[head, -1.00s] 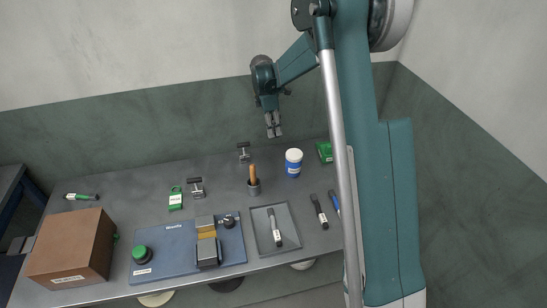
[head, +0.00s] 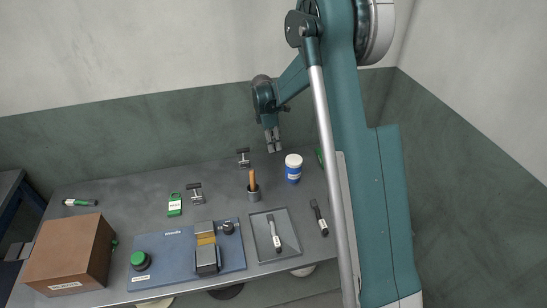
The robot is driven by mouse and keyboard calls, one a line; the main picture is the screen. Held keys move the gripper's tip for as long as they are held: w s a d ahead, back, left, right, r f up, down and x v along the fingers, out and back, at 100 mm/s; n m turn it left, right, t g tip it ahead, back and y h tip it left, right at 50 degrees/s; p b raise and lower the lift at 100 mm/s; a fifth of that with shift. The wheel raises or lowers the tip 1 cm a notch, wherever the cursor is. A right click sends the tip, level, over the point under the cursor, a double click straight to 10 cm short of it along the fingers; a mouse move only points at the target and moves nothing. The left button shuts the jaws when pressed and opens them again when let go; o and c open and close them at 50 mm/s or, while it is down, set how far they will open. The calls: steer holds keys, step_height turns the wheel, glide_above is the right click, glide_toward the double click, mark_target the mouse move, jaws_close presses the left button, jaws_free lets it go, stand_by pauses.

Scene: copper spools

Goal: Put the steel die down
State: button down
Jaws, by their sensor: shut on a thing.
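My gripper (head: 273,147) hangs above the back of the grey bench, between a small T-shaped metal piece and a white-and-blue jar. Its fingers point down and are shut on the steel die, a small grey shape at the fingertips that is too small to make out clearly. A blue fixture plate (head: 180,277) lies at the bench front, with a green knob (head: 140,260), a brass-coloured block (head: 205,239) and a dark steel block (head: 207,261) on it. A shallow grey tray (head: 288,221) to its right holds a dark tool with a white label (head: 275,239).
T-shaped pieces (head: 243,157) (head: 195,192), a green tag (head: 174,204) and a brown box (head: 70,254) are farther left. A dark marker (head: 318,216) lies right. The back left is mostly clear.

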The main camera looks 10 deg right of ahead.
steer(key=shift+f, duration=1.6)
steer(key=shift+f+b, duration=0.5)
steer(key=shift+f, duration=1.35)
steer(key=shift+f, duration=0.15)
steer(key=c, duration=2.2)
jaws_free()
steer(key=r, duration=0.4)
steer(key=a+r+p, duration=0.1)
steer(key=r, duration=0.7)
steer(key=shift+a+r+p, duration=0.1)
steer(key=shift+a+p, duration=0.25)
steer(key=shift+a, duration=0.05)
